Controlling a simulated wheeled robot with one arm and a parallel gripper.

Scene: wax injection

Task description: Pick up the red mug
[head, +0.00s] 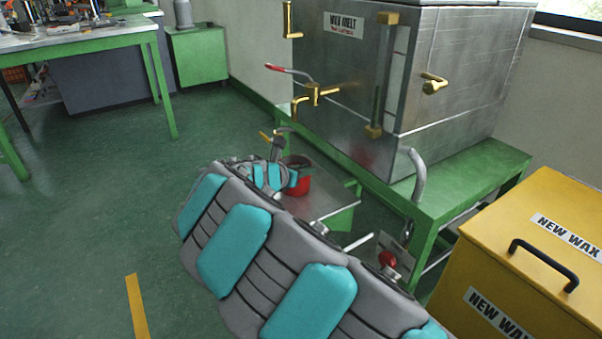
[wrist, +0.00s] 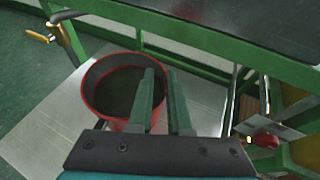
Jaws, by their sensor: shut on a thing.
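The red mug (head: 301,184) is low beside the wax melter's green stand, partly hidden behind my arm in the head view. In the wrist view the mug (wrist: 104,118) is upright, with a dark inside and a red rim. My gripper (wrist: 164,88) is shut on its right-hand wall, with one finger over the inside and the other outside. In the head view my gripper (head: 294,168) is mostly hidden by my arm. I cannot tell whether the mug touches the metal plate (wrist: 45,135) beneath it.
The steel wax melter (head: 350,80) with brass valves stands on a green frame (head: 480,175) close behind the mug. A yellow new wax bin (head: 520,260) stands at the right. A red knob (wrist: 266,141) is right of my gripper.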

